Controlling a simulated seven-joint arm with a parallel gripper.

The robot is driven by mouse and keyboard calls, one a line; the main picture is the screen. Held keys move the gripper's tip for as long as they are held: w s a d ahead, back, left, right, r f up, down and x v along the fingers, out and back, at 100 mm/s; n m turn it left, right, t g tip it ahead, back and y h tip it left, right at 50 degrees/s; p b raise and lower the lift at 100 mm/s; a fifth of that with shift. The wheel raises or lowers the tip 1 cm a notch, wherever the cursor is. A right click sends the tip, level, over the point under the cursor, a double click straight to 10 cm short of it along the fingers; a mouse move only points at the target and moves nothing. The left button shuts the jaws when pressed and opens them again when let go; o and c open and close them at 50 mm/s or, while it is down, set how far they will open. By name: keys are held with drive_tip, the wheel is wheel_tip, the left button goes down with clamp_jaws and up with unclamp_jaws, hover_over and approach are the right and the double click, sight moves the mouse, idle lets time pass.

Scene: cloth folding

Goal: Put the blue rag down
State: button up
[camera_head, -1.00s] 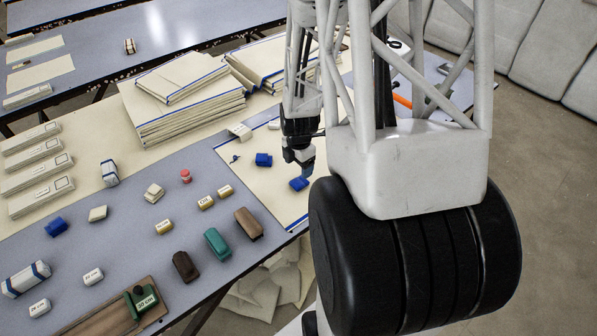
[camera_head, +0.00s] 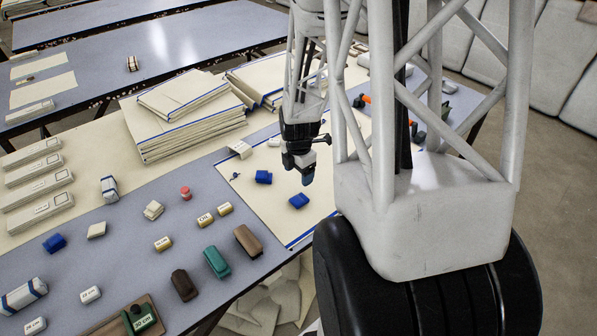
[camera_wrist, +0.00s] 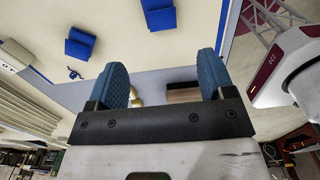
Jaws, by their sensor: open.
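A small folded blue rag (camera_head: 299,201) lies on a cream cloth (camera_head: 275,222) with blue edging at the table's right side. A second folded blue piece (camera_head: 263,177) lies on the same cloth, up and left of it. My gripper (camera_head: 299,169) is above the cloth, just up from the nearer blue rag and apart from it. In the wrist view, my gripper's (camera_wrist: 162,75) two blue fingers stand wide apart with nothing between them. Both blue pieces show there beyond the fingers, one at top centre (camera_wrist: 158,14) and one to its left (camera_wrist: 80,43).
A stack of folded cream cloths (camera_head: 185,115) stands behind. Teal (camera_head: 216,262), brown (camera_head: 248,240) and dark brown (camera_head: 184,285) blocks lie near the front edge. Another blue piece (camera_head: 54,243) lies at left. The cream cloth around the rag has bare room.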

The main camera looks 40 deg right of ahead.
drive_tip(key=s+a+r+m+t, duration=0.1)
drive_tip(key=s+a+r+m, duration=0.4)
drive_tip(key=a+r, duration=0.55)
drive_tip(key=s+a+r+m+t, duration=0.1)
drive_tip(key=s+a+r+m, duration=0.2)
drive_tip(key=a+r+m, duration=0.6)
drive_tip(key=s+a+r+m, duration=0.4)
drive_tip(key=s+a+r, duration=0.2)
drive_tip(key=s, duration=0.3)
drive_tip(key=shift+a+r+t, duration=0.25)
drive_tip(key=shift+r+t, duration=0.05)
drive_tip(key=shift+r, duration=0.05)
